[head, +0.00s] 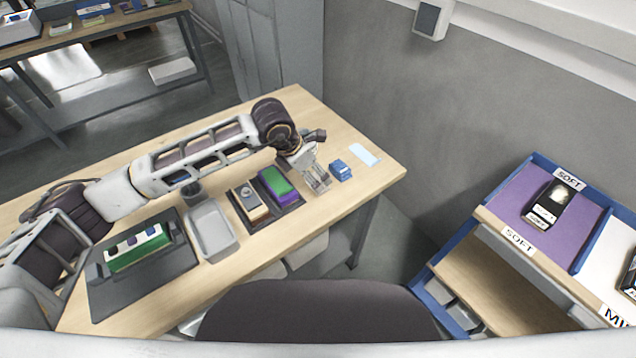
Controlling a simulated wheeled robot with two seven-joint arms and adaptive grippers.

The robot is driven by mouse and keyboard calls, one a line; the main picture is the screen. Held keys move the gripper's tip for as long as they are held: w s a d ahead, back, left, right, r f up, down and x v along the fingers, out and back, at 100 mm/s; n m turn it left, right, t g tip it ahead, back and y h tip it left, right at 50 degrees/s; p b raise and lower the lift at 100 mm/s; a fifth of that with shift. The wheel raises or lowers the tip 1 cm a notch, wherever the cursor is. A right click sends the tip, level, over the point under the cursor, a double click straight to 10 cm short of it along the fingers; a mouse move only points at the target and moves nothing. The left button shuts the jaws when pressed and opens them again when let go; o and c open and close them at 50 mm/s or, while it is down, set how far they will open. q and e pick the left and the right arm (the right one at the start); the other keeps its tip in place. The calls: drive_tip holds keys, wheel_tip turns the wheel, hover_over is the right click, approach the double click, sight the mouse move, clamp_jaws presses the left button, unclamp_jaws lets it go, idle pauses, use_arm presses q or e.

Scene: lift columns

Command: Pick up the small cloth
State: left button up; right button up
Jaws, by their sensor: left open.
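A small flat light-blue piece (363,154), which looks like the small cloth, lies on the wooden table near its right corner. My left gripper (319,186) is open and points down over the table. It is to the left of the cloth and nearer to me, apart from it. A small blue block-like item (341,170) lies between the gripper and the cloth. Whether anything is between the fingers is too small to tell. My right gripper is not in view.
A grey bin (211,230) and a dark mat (150,285) with a green-white block stand further left. A shelf labelled SOFT (519,240) is at right.

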sight(318, 180)
use_arm(q)
drive_tip(key=shift+w+d+f, duration=0.1)
drive_tip(key=shift+f, duration=0.15)
drive_tip(key=shift+w+d+f, duration=0.1)
drive_tip(key=shift+f, duration=0.25)
drive_tip(key=p+x, duration=0.1)
drive_tip(key=x, duration=0.1)
drive_tip(key=shift+w+d+f, duration=0.1)
drive_tip(key=shift+d+f, duration=0.05)
drive_tip(key=shift+f, duration=0.2)
drive_tip(key=shift+w+d+f, duration=0.1)
drive_tip(key=shift+d+f, duration=0.1)
drive_tip(key=shift+f, duration=0.35)
drive_tip(key=c, duration=1)
drive_tip(key=shift+r, duration=0.3)
drive_tip(key=shift+c, duration=0.2)
drive_tip(key=shift+r, duration=0.7)
wheel_tip(318, 180, up, 7)
drive_tip(key=shift+f+b, duration=0.1)
drive_tip(key=shift+b, duration=0.45)
drive_tip(key=shift+r, duration=0.65)
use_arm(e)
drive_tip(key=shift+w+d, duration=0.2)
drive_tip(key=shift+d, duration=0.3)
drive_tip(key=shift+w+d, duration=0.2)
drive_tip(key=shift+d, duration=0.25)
